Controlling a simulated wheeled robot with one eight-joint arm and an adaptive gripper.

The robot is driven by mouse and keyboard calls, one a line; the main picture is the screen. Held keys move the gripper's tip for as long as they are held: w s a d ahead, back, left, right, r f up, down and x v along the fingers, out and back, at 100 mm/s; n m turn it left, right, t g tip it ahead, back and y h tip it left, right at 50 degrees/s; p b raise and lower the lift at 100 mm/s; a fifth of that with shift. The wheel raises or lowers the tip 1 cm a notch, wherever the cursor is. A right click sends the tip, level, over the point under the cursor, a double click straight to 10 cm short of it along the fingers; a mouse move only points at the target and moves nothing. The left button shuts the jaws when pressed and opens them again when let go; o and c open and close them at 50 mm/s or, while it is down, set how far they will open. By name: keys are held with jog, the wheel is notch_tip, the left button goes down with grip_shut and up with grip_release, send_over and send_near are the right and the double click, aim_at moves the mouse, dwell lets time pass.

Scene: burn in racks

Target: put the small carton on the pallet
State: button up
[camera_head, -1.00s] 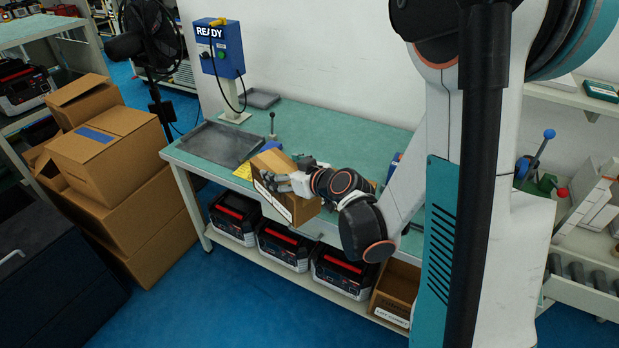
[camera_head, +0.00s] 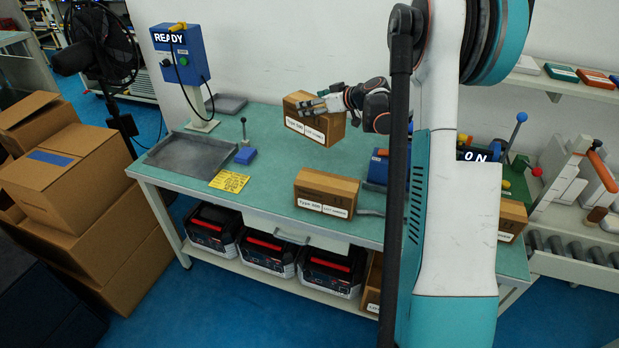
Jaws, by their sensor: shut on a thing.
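A small brown carton (camera_head: 306,123) with a white label on its front is in my gripper (camera_head: 312,104), toward the back of the green bench. The grey fingers lie across its upper part. The carton is roughly upright; whether its base clears the bench top is hard to tell. A similar small carton (camera_head: 326,191) sits on the bench near its front edge, apart from my gripper. Another labelled carton (camera_head: 510,219) shows at the right, partly behind my arm. I see no pallet clearly.
The green bench (camera_head: 270,150) holds a grey tray (camera_head: 187,153), a yellow note (camera_head: 229,181), a blue-based lever (camera_head: 245,155) and a blue READY box (camera_head: 180,58). Large cartons (camera_head: 65,172) are stacked at left. Black-and-red units (camera_head: 268,252) fill the lower shelf. A roller conveyor (camera_head: 575,255) stands right.

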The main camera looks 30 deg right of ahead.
notch_tip(320, 180, down, 20)
jog(key=b, duration=0.6)
jog(key=shift+r, duration=0.25)
jog(key=shift+f, duration=0.15)
jog(key=o, duration=1.8)
